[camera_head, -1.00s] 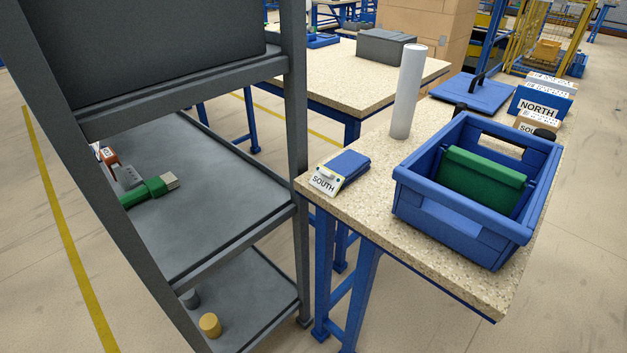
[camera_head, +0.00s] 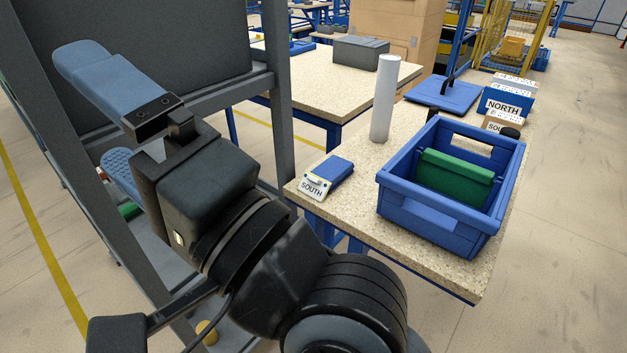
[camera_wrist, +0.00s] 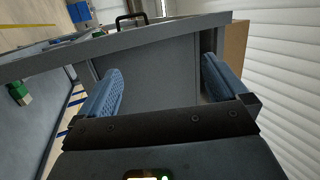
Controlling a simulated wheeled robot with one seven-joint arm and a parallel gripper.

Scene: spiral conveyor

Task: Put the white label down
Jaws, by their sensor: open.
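A white label reading SOUTH (camera_head: 313,188) rests tilted against a small blue block (camera_head: 335,170) at the near left corner of the speckled table. My gripper (camera_head: 92,110) is open, in front of the grey shelf rack at the left, well away from that label. In the wrist view my gripper (camera_wrist: 160,78) has its two blue ribbed fingers wide apart, with nothing between them.
A blue crate (camera_head: 425,215) holding a green item (camera_head: 455,178) stands on the table (camera_head: 350,225). A white cylinder (camera_head: 383,98) stands behind the label. The rack's upright (camera_head: 280,130) is close to my arm.

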